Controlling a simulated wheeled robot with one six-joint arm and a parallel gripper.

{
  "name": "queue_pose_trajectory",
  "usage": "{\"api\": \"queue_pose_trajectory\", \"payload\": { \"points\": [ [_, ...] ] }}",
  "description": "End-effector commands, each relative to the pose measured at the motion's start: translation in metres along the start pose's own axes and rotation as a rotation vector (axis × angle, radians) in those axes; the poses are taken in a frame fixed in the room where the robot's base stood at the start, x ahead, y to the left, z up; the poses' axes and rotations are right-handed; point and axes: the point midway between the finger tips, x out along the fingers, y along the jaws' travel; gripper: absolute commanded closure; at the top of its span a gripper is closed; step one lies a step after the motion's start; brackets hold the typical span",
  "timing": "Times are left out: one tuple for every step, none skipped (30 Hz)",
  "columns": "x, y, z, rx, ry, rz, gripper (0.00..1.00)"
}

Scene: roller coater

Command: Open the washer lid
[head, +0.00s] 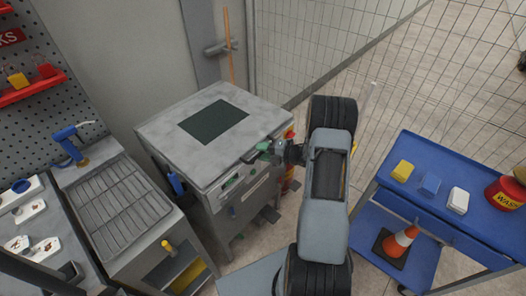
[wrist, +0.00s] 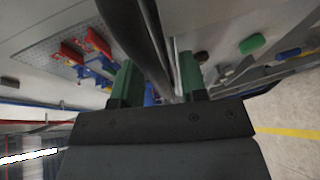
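The washer (head: 175,172) is a grey cabinet with a flat lid (head: 175,130) that lies closed on top. The lid has a dark square panel (head: 213,122). My gripper (head: 259,152) is at the lid's front right edge, above the control panel. In the wrist view my gripper's two green fingers (wrist: 157,80) stand apart. A dark bar (wrist: 142,35), which looks like the lid handle, runs between them in the picture. Gaps show on both sides, and I see no clear contact. In the head view the gripper and arm partly hide the handle.
A blue cart (head: 440,185) with coloured blocks and a red tub (head: 507,192) stands right; a traffic cone (head: 399,243) is on its lower shelf. A sink with a grated top (head: 117,207) stands left of the washer. A wire mesh fence (head: 300,40) is behind.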

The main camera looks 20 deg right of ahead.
Motion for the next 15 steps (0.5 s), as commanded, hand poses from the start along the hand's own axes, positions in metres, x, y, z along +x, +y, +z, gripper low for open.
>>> {"api": "queue_pose_trajectory", "payload": {
  "points": [
    [0.0005, 0.0, 0.0, 0.0, 0.0, 0.0, 0.61],
    [0.0006, 0.0, 0.0001, 0.0, 0.0, 0.0, 0.61],
    [0.0006, 0.0, 0.0001, 0.0, 0.0, 0.0, 0.61],
    [0.0005, -0.0001, 0.0001, 0.0, 0.0, 0.0, 0.61],
    [0.0005, 0.0, 0.0001, 0.0, 0.0, 0.0, 0.61],
    [0.0004, 0.0, 0.0001, 0.0, 0.0, 0.0, 0.61],
    [0.0004, 0.0, 0.0001, 0.0, 0.0, 0.0, 0.61],
    [0.0003, 0.0, 0.0001, 0.0, 0.0, 0.0, 0.64],
    [0.0003, 0.0, 0.0001, 0.0, 0.0, 0.0, 0.67],
    [0.0003, 0.0, 0.0001, 0.0, 0.0, 0.0, 0.7],
    [0.0002, 0.0001, 0.0001, 0.0, 0.0, 0.0, 0.73],
    [0.0002, 0.0001, 0.0001, 0.0, 0.0, 0.0, 0.77],
    [0.0002, 0.0001, 0.0001, 0.0, 0.0, 0.0, 0.8],
    [0.0002, 0.0001, 0.0001, 0.0, 0.0, 0.0, 0.83],
    [0.0001, 0.0001, 0.0001, 0.0, 0.0, 0.0, 0.86]
  ]
}}
